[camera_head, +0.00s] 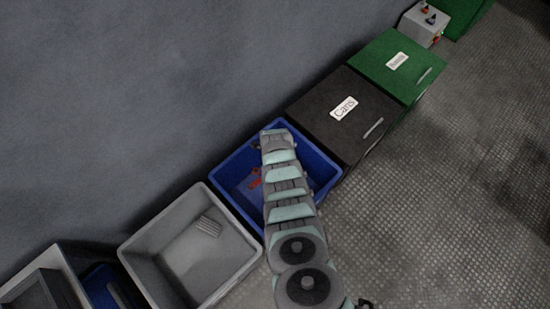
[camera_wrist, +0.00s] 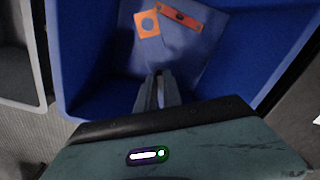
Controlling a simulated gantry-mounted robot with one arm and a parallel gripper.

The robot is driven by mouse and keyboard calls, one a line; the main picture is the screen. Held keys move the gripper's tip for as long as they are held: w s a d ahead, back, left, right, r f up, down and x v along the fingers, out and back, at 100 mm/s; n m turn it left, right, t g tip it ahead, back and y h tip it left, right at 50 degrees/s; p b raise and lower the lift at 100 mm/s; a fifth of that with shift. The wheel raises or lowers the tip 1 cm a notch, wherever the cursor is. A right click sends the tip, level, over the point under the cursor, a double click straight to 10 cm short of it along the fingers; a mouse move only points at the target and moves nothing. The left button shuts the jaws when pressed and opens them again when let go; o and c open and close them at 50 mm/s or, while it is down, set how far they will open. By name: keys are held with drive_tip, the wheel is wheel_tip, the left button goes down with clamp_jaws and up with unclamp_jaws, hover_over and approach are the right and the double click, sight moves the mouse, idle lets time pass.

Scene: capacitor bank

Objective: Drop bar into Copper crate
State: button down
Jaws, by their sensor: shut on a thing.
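The blue crate (camera_head: 226,199) stands between a grey crate and a black box; it also fills much of the wrist view (camera_wrist: 80,60). No label on it is readable. My arm reaches over the blue crate in the head view and hides my gripper there. In the wrist view my gripper (camera_wrist: 157,78) points down over the inside of the blue crate, its fingers close together. The bar in its grip is hidden by the fingers. An orange plate with a hole (camera_wrist: 147,23) and a red-orange strip with holes (camera_wrist: 178,15) lie inside, beyond the fingertips.
The grey crate (camera_head: 136,248) to the left holds a light ribbed piece (camera_head: 208,226). The black "Cans" box (camera_head: 347,127) and a green box (camera_head: 400,62) stand to the right. A wall runs behind; the floor in front is clear.

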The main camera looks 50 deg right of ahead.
drive_tip(key=shift+f+b, duration=0.35)
drive_tip(key=shift+f, duration=0.45)
drive_tip(key=shift+r, duration=0.1)
drive_tip(key=c, duration=1.4)
unclamp_jaws()
wheel_tip(320, 180, up, 11)
drive_tip(key=p, duration=0.7)
